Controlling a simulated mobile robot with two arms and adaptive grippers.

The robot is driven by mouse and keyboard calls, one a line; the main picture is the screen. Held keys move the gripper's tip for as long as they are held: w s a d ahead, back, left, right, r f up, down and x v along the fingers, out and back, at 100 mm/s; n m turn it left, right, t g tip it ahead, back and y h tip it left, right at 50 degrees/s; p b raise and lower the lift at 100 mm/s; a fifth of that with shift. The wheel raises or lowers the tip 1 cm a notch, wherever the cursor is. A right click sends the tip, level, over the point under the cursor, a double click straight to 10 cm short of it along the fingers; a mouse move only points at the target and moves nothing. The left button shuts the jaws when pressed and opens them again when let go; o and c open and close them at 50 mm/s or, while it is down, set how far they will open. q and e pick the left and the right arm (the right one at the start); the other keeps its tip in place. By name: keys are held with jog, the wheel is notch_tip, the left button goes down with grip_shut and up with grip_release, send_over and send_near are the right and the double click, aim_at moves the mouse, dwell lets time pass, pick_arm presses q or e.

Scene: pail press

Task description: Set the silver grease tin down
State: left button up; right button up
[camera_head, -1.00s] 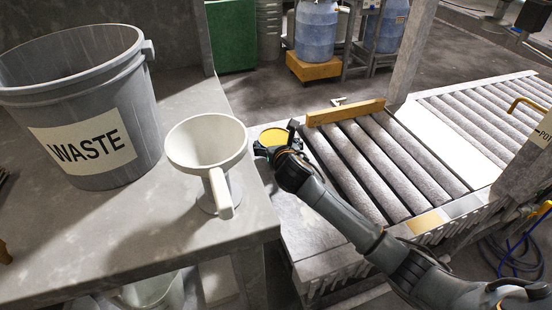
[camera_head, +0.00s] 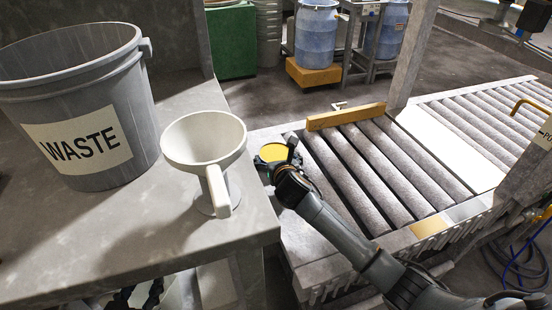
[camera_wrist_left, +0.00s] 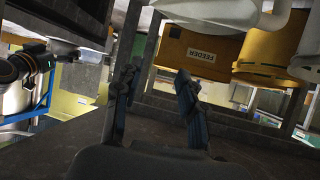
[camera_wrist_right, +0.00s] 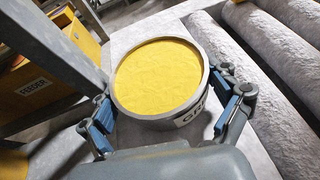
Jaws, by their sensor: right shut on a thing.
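The silver grease tin (camera_wrist_right: 152,122) is an open round tin filled with yellow grease; part of its label shows in the right wrist view. My right gripper (camera_wrist_right: 167,112) has its blue-padded fingers on both sides of the tin and is shut on it. In the head view the tin (camera_head: 273,153) is upright over the pale flat strip (camera_head: 262,137) left of the rollers. I cannot tell whether its bottom touches that strip. My left gripper (camera_wrist_left: 158,88) shows in its own wrist view with fingers apart and nothing between them.
A white funnel (camera_head: 205,140) stands at the right edge of the grey table (camera_head: 150,225), close to the tin. Conveyor rollers (camera_head: 375,165) and a wooden stop bar (camera_head: 345,116) lie right of the tin.

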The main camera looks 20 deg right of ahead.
pick_arm(q)
jog(key=shift+f, duration=0.1)
pick_arm(e)
jog(key=o, duration=1.2)
jog(key=shift+f, duration=0.1)
jog(key=shift+s+r, duration=0.25)
jog(key=p+v, duration=0.2)
jog(key=v, duration=0.4)
jog(key=shift+s+r+p, duration=0.15)
jog(key=shift+s+p, duration=0.05)
jog(key=shift+p, duration=0.2)
jog(key=shift+p+v, duration=0.3)
jog(key=shift+v, duration=0.75)
jog(key=shift+p+v, duration=0.3)
jog(key=shift+v, duration=0.75)
pick_arm(q)
jog(key=s+a+f+g+y, duration=0.1)
jog(key=s+a+f+g, duration=0.1)
jog(key=s, duration=0.4)
jog(key=s+a+f+g+y, duration=0.1)
jog(key=s+a+f+g, duration=0.1)
jog(key=s+f+g, duration=0.2)
jog(key=s+g, duration=0.2)
jog(key=s, duration=0.1)
jog(key=shift+s+a, duration=0.15)
jog(key=shift+a, duration=0.15)
pick_arm(e)
jog(key=shift+s+a+r, duration=0.1)
jog(key=shift+s, duration=0.25)
